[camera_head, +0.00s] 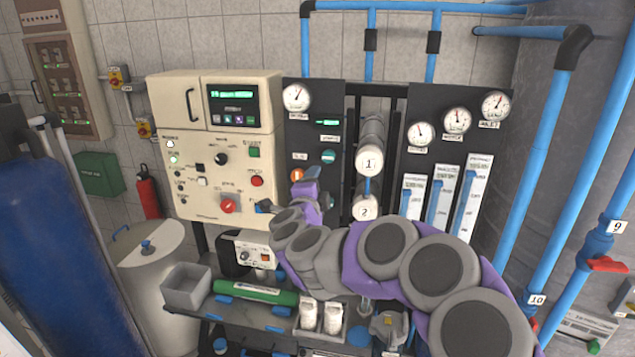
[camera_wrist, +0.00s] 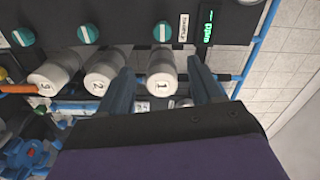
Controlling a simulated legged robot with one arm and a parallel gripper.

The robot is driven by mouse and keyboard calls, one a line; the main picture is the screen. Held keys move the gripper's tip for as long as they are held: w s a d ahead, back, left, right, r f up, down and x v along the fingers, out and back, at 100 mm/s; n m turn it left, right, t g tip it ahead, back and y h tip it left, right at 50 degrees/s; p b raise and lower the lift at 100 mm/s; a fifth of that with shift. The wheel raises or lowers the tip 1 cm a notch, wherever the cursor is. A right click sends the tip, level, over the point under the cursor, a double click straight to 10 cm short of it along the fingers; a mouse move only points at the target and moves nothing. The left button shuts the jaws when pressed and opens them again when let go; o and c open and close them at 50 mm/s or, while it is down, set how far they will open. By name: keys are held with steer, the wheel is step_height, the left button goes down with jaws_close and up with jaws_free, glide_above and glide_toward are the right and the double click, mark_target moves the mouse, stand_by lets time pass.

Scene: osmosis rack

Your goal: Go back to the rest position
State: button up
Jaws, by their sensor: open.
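My gripper (camera_wrist: 160,72) is open in the wrist view, with its two dark blue fingers spread and nothing held between them. The white end of the cylinder marked 1 (camera_wrist: 161,84) shows between the fingers; I cannot tell how near it is. In the head view my purple and grey arm reaches from the lower right to the left, in front of the rack. Its end is in front of the lower panel area, partly hidden by its own joints. The cylinder marked 1 (camera_head: 368,160) shows above my arm.
A cream control box (camera_head: 212,150) stands left of my arm. Gauges and flow meters (camera_head: 438,205) are above right. Blue pipes (camera_head: 520,150) run at the right. A green cylinder (camera_head: 255,292), grey bin (camera_head: 186,287) and white bottles (camera_head: 308,313) are on the shelf below.

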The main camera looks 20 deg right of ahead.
stand_by(0.5)
steer(key=s+a+r+n+t+y, duration=0.25)
steer(key=a+n+y, duration=0.7)
steer(key=a, duration=0.55)
steer(key=s+a+f+n+g+y+b, duration=0.2)
steer(key=s+a+f+n+g+y, duration=0.45)
steer(key=s+a+n, duration=0.35)
steer(key=s+d+f+n+g+h, duration=0.1)
steer(key=s+f+g, duration=0.3)
steer(key=s, duration=0.5)
steer(key=s+d+f+n+g+h, duration=0.2)
steer(key=s+f+g, duration=0.1)
steer(key=s+f, duration=0.5)
steer(key=s+d+f+g+h, duration=0.1)
steer(key=s+d+g, duration=0.2)
steer(key=s, duration=0.6)
steer(key=s+d+f+g+h, duration=0.2)
steer(key=s+d, duration=0.3)
steer(key=s, duration=0.5)
steer(key=shift+s+d+g+b, duration=0.15)
steer(key=shift+s+g+b, duration=0.15)
steer(key=shift+g+b, duration=0.1)
